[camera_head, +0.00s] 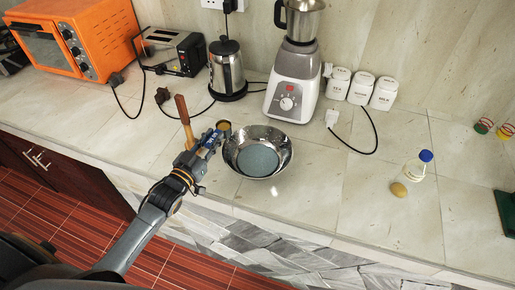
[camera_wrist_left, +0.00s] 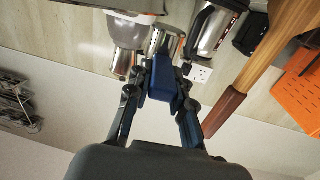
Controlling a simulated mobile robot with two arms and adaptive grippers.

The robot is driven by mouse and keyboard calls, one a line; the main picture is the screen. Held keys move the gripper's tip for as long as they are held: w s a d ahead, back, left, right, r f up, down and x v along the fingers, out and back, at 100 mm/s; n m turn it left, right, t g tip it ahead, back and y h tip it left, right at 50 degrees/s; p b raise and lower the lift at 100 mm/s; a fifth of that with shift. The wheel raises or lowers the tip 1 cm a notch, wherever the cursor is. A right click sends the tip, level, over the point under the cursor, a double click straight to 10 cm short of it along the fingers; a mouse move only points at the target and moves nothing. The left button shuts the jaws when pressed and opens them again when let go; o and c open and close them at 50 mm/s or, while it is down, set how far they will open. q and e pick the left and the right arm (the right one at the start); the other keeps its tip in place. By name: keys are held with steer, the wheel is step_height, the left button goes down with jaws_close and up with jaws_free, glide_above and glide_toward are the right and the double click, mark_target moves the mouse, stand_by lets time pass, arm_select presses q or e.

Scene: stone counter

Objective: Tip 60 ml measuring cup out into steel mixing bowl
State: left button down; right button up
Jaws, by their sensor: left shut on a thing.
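The small steel measuring cup (camera_head: 224,126) is at the left rim of the bowl, with brownish contents showing in its mouth. It also shows in the left wrist view (camera_wrist_left: 166,42), just past the fingertips. The steel mixing bowl (camera_head: 284,147) stands on the counter just right of the gripper, with a grey-blue layer inside. I cannot tell the cup's exact tilt. My right gripper is not in view.
A wooden-handled tool (camera_head: 184,118) stands close behind my left gripper. A kettle (camera_head: 227,68), a blender (camera_head: 296,83) and a toaster (camera_head: 172,52) stand at the back.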

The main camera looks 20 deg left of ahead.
arm_select(q)
steer(key=shift+s+d+r+m, duration=0.1)
steer(key=shift+d+r+m, duration=0.05)
steer(key=shift+d+m, duration=0.35)
steer(key=shift+s+d+r+m, duration=0.1)
steer(key=shift+d+m, duration=0.35)
steer(key=shift+m, duration=0.05)
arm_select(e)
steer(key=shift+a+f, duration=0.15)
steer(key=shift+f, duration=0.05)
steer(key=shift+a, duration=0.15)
arm_select(q)
steer(key=shift+d+r+m+b, duration=0.1)
steer(key=shift+d+m+b, duration=0.2)
steer(key=shift+d+m, duration=0.1)
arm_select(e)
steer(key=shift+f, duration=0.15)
arm_select(q)
steer(key=shift+d+r+m, duration=0.1)
steer(key=shift+d+m, duration=0.3)
steer(key=shift+m, duration=0.1)
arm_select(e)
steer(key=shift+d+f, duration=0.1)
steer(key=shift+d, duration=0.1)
arm_select(q)
steer(key=shift+s+d+f+m+b, duration=0.1)
steer(key=shift+d+f+m+b, duration=0.25)
steer(key=shift+b, duration=0.2)
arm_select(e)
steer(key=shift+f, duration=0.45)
